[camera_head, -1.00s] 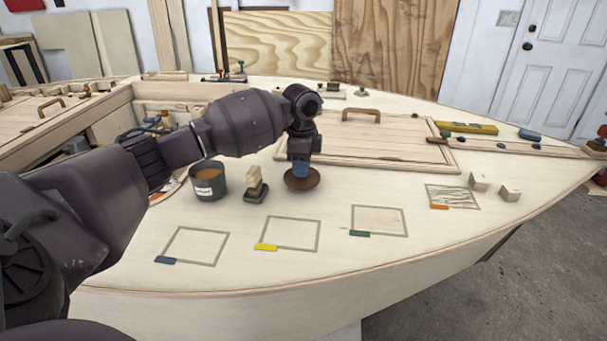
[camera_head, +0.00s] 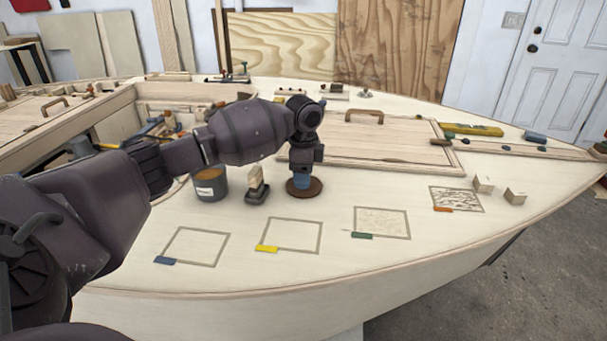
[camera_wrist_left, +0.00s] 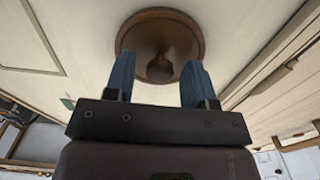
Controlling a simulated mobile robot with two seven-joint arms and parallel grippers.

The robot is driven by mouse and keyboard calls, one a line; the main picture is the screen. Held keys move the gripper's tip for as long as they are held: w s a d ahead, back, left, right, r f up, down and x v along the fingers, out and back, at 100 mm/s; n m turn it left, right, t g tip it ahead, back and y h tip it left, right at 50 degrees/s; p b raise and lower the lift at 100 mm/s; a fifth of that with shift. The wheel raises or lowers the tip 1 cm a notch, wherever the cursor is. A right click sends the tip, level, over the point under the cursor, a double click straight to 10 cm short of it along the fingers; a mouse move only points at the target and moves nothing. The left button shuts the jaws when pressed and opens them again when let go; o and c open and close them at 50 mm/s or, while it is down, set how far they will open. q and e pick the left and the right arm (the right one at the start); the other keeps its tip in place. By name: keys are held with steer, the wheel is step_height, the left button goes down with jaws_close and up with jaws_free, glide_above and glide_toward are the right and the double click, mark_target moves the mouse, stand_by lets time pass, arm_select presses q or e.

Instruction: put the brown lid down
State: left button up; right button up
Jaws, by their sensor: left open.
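The brown lid (camera_head: 316,192) is round and lies on the pale plywood deck, right of the dark can. My left gripper (camera_head: 303,184) is directly above it, pointing down, with blue fingertips close to the lid. In the left wrist view the lid (camera_wrist_left: 160,36) shows a knob at its middle, and the two blue fingers (camera_wrist_left: 155,82) stand apart on either side of the knob. The gripper is open; I see a gap between each finger and the knob. My right gripper is not in view.
A dark can (camera_head: 210,186) with orange-brown contents and a brush-like block (camera_head: 257,186) stand just left of the lid. A hatch panel with a handle (camera_head: 364,117) lies behind. Several outlined squares with coloured tabs (camera_head: 266,249) are in front, with clear deck between.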

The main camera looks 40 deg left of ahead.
arm_select(q)
step_height(320, 180, up, 12)
steer(key=p, duration=0.3)
steer(key=shift+r, duration=0.15)
stand_by(0.6)
